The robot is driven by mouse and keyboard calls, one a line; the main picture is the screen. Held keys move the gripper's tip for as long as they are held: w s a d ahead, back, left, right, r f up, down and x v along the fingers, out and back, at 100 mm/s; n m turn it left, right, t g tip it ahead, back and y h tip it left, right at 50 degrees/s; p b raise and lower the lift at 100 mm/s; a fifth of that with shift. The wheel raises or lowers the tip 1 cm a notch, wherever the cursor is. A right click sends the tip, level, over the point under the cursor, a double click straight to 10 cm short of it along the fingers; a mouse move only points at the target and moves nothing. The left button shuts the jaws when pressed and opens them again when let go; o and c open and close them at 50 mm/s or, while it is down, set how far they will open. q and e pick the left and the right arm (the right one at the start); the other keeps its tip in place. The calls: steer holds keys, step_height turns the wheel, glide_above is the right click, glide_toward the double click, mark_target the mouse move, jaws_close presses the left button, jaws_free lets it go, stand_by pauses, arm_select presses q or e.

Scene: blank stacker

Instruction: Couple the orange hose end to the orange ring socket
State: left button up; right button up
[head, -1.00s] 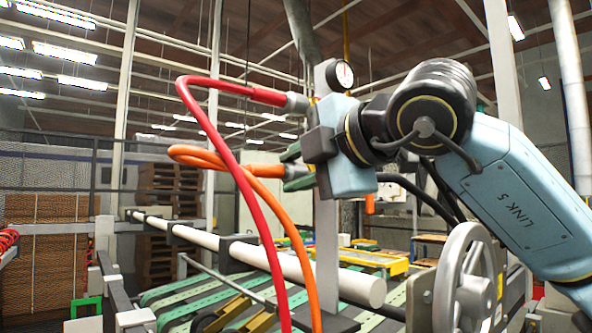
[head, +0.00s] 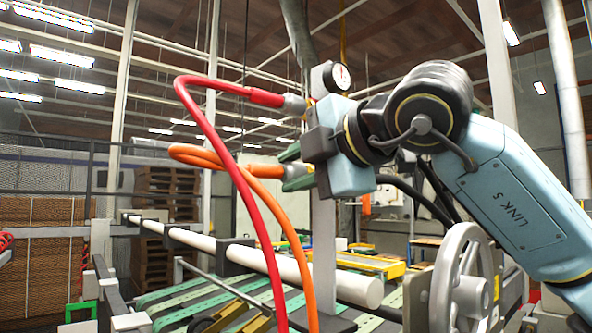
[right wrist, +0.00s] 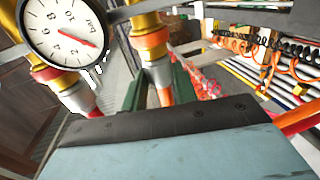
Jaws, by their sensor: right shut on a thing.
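My right gripper (head: 284,169) is shut on the orange hose end (head: 268,171), with its green fingers above and below it. In the right wrist view, the hose's pale metal end (right wrist: 160,74) sits between the green fingers. The orange ring socket (right wrist: 151,40) is a yellow fitting with an orange band, just above that end. The two look in line and very close; I cannot tell whether the end is seated. In the head view my gripper hides the socket. The orange hose (head: 302,260) loops left and hangs down. My left gripper is not in view.
A red hose (head: 240,170) joins a neighbouring fitting with a red band (right wrist: 46,74), left of the orange one. A pressure gauge (head: 341,77) tops the grey post (head: 324,250). A white roller (head: 300,270), green belts and a handwheel (head: 462,280) lie below.

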steer(key=o, duration=1)
steer(key=shift+w+d, duration=0.1)
steer(key=shift+d, duration=0.1)
steer(key=shift+c, duration=0.2)
steer(key=shift+a, duration=0.1)
steer(key=shift+c, duration=1)
steer(key=shift+b+v, duration=1)
steer(key=shift+v, duration=0.3)
steer(key=f+b+v, duration=0.1)
steer(key=b+v, duration=0.2)
steer(key=v, duration=0.4)
steer(key=shift+s+b, duration=0.2)
steer(key=shift+b, duration=0.1)
steer(key=shift+r, duration=0.1)
